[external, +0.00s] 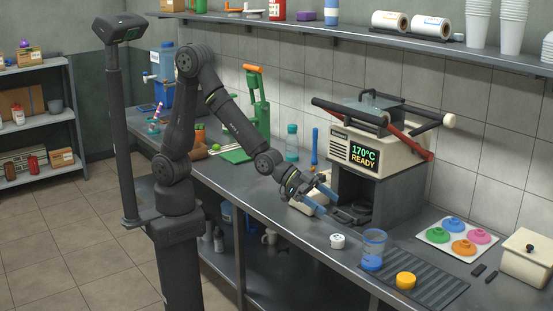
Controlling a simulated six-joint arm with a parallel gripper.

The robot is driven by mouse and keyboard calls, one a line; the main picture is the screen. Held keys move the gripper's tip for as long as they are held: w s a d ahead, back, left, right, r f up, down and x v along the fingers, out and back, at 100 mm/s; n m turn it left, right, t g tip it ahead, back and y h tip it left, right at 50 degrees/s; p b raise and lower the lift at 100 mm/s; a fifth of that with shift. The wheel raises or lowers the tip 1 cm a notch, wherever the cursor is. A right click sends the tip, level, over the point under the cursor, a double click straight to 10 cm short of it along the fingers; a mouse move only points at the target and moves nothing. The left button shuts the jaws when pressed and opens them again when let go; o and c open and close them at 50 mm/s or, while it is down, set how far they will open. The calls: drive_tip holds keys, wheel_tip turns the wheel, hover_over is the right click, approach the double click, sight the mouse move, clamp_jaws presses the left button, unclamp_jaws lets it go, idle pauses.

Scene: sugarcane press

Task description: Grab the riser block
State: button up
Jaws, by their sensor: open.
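My gripper (322,198) is open above the counter, just left of the press, with its two blue-tipped fingers apart and nothing visible between them. I cannot tell for certain which thing is the riser block. A dark low piece (346,216) lies at the foot of the press, just right of and below the fingertips. A cream block-like thing (297,204) sits behind the gripper and is partly hidden by it. Two small dark pieces (480,270) lie on the counter at the right.
The press (385,150) reads "170°C READY". In front are a white round item (337,241), a clear blue-tinted cup (373,250), a yellow lid (405,280) and a ribbed dark mat (440,287). Coloured lids (463,246) and a cream lidded box (528,258) stand right.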

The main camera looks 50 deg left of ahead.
drive_tip(key=w+d+g+y, duration=0.2)
drive_tip(key=w+d+y, duration=0.1)
drive_tip(key=d, duration=0.8)
drive_tip(key=n+y, duration=0.2)
drive_tip(key=y, duration=0.2)
hover_over(406, 277)
drive_tip(key=s+a, duration=0.2)
drive_tip(key=a, duration=0.1)
drive_tip(key=f, duration=1.4)
drive_tip(key=shift+s+f, duration=0.2)
drive_tip(key=shift+x, duration=2.95)
drive_tip(key=shift+w+a, duration=0.1)
drive_tip(key=shift+w, duration=0.05)
drive_tip(key=c, duration=1.1)
